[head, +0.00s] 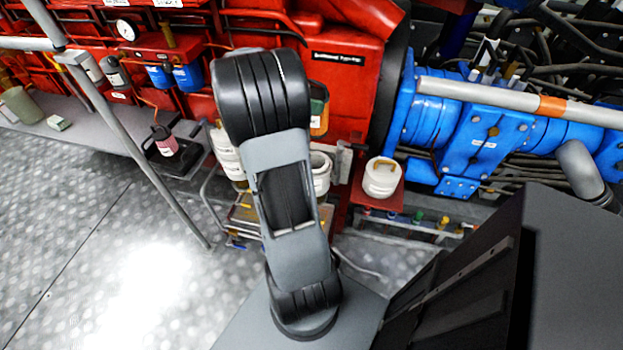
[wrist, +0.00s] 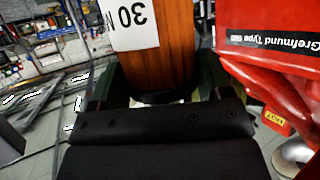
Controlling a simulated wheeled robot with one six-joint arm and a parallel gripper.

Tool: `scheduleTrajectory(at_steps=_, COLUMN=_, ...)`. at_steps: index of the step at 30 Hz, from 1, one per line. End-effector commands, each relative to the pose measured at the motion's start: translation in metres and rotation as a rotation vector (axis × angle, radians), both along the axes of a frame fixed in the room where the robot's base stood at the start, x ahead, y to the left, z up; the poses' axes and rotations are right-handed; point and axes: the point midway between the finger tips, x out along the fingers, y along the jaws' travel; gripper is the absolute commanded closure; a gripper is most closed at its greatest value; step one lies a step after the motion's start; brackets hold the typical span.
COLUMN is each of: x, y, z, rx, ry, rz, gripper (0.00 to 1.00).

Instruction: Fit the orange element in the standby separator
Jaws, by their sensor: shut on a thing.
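The orange element (wrist: 177,45) fills the top middle of the wrist view, with a white label reading 30 on its side. My gripper (wrist: 160,90) is shut on it, with dark jaws on both sides of its end. In the head view, my arm hides most of the gripper. A small orange and dark green patch (head: 319,108) shows just right of the arm. Two blue bowls (head: 187,76) hang under a red block with a gauge at the upper left. I cannot tell which thing is the standby separator.
Red machinery (head: 345,85) stands behind my arm, with a blue housing (head: 480,130) to its right. A grey post (head: 140,150) slants across the left. Open metal floor (head: 90,240) lies at the lower left.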

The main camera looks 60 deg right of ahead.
Motion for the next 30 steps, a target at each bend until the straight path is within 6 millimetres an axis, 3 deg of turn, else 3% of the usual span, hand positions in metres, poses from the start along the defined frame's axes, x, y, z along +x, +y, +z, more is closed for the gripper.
scheduleTrajectory(at_steps=11, x=0.000, y=0.000, z=-0.024, rx=0.000, ry=0.000, rz=0.001, gripper=0.69)
scheduleTrajectory(at_steps=30, x=0.000, y=0.000, z=-0.084, rx=0.001, ry=0.003, rz=0.001, gripper=0.69)
